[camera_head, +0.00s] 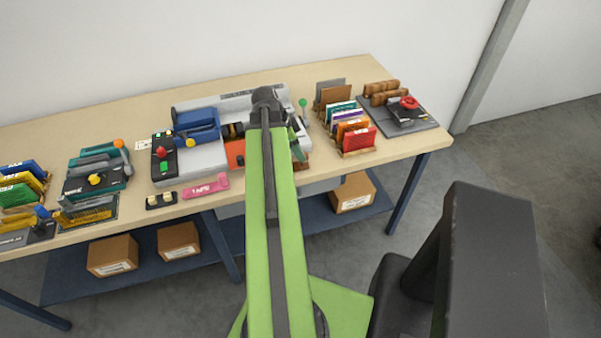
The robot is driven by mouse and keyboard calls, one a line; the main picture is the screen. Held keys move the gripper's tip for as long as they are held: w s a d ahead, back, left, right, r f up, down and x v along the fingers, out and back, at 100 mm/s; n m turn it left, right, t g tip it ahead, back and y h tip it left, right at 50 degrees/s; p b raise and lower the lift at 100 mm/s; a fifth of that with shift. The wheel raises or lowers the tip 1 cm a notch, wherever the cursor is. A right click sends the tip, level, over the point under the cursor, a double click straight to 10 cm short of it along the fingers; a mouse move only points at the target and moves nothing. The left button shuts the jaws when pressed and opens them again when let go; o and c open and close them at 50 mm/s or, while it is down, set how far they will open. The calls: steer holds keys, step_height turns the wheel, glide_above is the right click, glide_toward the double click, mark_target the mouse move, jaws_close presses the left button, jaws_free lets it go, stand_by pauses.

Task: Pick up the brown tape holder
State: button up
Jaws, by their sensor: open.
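I cannot make out the brown tape holder for certain. A small brown piece (303,163) shows at the bench's front edge, just right of my arm and partly hidden by it. A dark roll with a tan band (233,131) lies left of my arm, above an orange block (236,152). My green arm reaches over the bench, and its dark wrist is above the grey machine bed. My gripper (297,142) is open and mostly hidden behind the arm; only a slim part shows at its right side. I see nothing held in it.
The wooden bench (60,142) stands against a white wall. A grey machine bed (200,165) with a blue clamp (196,124) is at its middle. Card racks (356,140) and a dark plate (410,125) are right. Cardboard boxes (112,255) sit on the lower shelf. The back left is clear.

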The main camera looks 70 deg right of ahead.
steer(key=b+x, duration=0.4)
steer(key=x, duration=0.1)
steer(key=shift+f+b, duration=0.25)
steer(key=shift+b, duration=0.15)
steer(key=shift+d+r, duration=0.1)
steer(key=shift+r, duration=0.1)
steer(key=shift+c, duration=0.2)
jaws_close()
